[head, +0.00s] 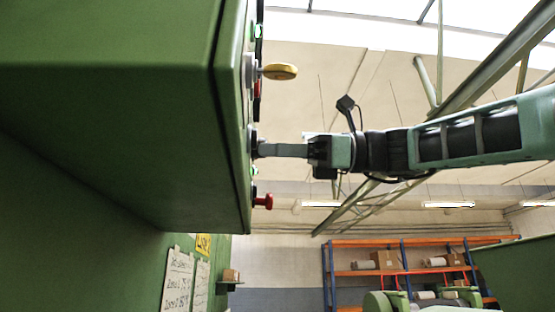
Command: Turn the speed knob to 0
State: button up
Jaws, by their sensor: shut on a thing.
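A green control box (120,110) fills the left of the head view, and its panel face is seen almost edge-on. My gripper (268,150) reaches in from the right and is shut on a small dark knob (256,148) on the panel. I take this to be the speed knob. The fingers hide most of it, and its marks and pointer cannot be read from this angle. My arm extends level to the right behind the gripper.
A yellow handle (280,71) sticks out of the panel above my gripper. A red button (264,201) juts out below it. Green lights show along the panel edge. Shelves (400,270) with boxes stand far behind. The space right of the panel is open.

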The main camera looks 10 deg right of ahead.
jog(key=n+g+b, duration=0.1)
jog(key=n+b, duration=0.7)
jog(key=n, duration=0.8)
jog(key=shift+w, duration=0.2)
jog(key=shift+r+n+g+b, duration=0.1)
jog(key=shift+n+g+b, duration=0.3)
jog(key=shift+n, duration=2.4)
jog(key=o, duration=1)
jog(key=shift+c, duration=0.2)
jog(key=shift+d+t, duration=0.1)
jog(key=shift+t, duration=0.2)
jog(key=d+b, duration=0.1)
jog(key=d, duration=1.6)
jog(key=shift+d+f+b, duration=0.15)
jog(key=shift+f+b, duration=0.15)
jog(key=shift+f, duration=0.05)
